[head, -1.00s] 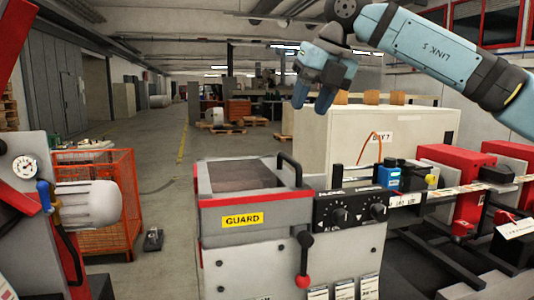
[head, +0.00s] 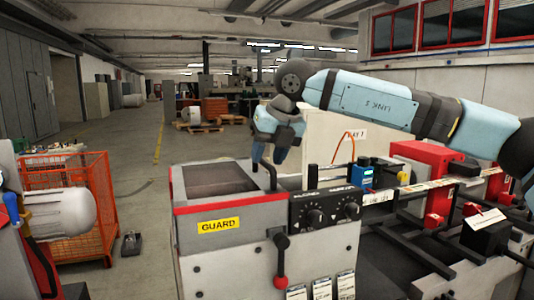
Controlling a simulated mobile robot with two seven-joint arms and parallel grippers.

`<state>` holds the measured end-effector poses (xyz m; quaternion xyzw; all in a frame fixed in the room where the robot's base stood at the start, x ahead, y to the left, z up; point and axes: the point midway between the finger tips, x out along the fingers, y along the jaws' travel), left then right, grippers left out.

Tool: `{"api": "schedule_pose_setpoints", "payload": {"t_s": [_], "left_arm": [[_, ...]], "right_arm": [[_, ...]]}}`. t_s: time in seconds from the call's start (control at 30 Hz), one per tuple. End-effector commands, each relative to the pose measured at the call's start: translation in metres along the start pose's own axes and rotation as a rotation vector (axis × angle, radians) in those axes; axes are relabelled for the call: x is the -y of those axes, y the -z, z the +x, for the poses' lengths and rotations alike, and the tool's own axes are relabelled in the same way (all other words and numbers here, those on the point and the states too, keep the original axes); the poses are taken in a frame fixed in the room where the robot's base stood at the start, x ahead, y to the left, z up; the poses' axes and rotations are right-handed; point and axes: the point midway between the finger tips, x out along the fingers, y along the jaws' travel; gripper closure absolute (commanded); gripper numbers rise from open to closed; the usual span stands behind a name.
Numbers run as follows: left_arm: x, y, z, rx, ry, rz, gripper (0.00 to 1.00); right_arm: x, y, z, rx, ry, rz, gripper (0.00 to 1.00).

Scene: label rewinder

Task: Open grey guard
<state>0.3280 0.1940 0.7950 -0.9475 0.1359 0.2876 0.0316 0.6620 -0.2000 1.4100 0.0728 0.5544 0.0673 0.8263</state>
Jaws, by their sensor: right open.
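My right gripper (head: 268,154) has blue fingers, is open and points down at the top of this handle. The fingers appear to be on either side of the handle's top; whether they touch it I cannot tell. My left gripper is not in view.
Right of the guard is a black knob panel (head: 327,211); below it hangs a red-tipped lever (head: 281,262). A blue device (head: 362,174) and red blocks (head: 427,177) stand further right. An orange mesh cage (head: 67,205) is at left.

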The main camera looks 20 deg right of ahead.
Motion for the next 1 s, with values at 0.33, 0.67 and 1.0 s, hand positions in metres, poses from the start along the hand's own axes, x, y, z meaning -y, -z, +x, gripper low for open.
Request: {"api": "schedule_pose_setpoints", "payload": {"t_s": [0.33,0.67,1.0], "left_arm": [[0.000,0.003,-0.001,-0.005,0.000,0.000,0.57],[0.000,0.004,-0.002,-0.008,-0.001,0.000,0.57],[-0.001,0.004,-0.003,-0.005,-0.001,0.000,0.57]], "right_arm": [[0.000,0.000,0.007,0.000,0.000,0.000,0.60],[0.000,0.000,0.007,0.000,-0.001,0.000,1.00],[-0.011,-0.004,-0.002,0.001,0.045,-0.021,1.00]]}}
